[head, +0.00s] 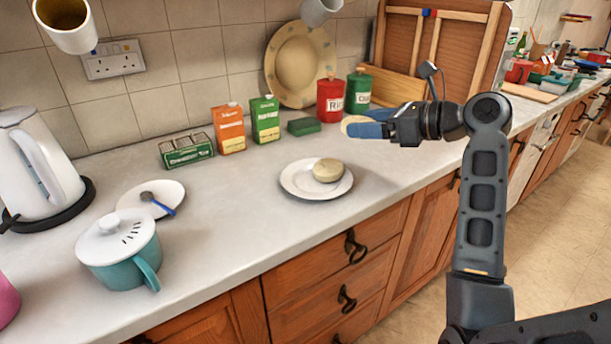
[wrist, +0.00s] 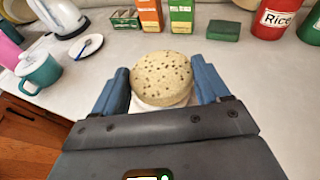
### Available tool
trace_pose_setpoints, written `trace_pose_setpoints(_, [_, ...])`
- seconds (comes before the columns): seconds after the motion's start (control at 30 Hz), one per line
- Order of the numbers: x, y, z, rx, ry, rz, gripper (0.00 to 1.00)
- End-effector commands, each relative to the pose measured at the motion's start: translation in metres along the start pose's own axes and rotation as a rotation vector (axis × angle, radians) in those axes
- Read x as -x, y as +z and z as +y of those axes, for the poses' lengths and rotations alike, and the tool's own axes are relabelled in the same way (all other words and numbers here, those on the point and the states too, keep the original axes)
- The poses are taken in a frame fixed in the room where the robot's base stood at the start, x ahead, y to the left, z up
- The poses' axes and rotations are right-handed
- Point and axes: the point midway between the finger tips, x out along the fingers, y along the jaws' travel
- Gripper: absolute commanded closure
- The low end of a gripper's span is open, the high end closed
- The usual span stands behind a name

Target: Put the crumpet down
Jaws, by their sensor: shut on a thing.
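My gripper (head: 354,127) is shut on a crumpet (wrist: 162,78), a pale round with a speckled, holed top, between its blue fingers. In the head view only a pale edge of the held crumpet (head: 347,123) shows. The gripper appears raised above the worktop, in front of the red and green tins. A white plate (head: 292,183) lies on the worktop, lower and to the left of the gripper. A second pale round, like a crumpet (head: 328,170), sits on its right side.
A red tin (head: 330,100), a green tin (head: 358,90), a green block (head: 304,126) and cartons (head: 230,130) stand along the wall. A saucer with a spoon (head: 158,201), a teal pot (head: 122,258) and a kettle (head: 35,160) are at left. Bare worktop (head: 235,210) lies left of the plate.

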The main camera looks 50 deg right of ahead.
Motion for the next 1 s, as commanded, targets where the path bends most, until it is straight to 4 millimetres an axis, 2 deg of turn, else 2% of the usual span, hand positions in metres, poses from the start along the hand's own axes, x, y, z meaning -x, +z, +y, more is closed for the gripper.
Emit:
trace_pose_setpoints(0.07, [-0.002,-0.004,0.005,-0.004,0.004,-0.004,0.60])
trace_pose_setpoints(0.17, [-0.015,-0.009,0.015,-0.006,0.008,-0.003,0.60])
trace_pose_setpoints(0.4, [-0.062,-0.027,0.045,-0.006,0.009,-0.004,0.60])
trace_pose_setpoints(0.6, [-0.094,-0.038,0.065,-0.005,0.007,-0.005,0.60])
trace_pose_setpoints(0.87, [-0.107,-0.046,0.072,-0.005,0.004,-0.004,0.60])
trace_pose_setpoints(1.0, [-0.111,-0.065,0.072,-0.008,0.004,-0.003,0.60])
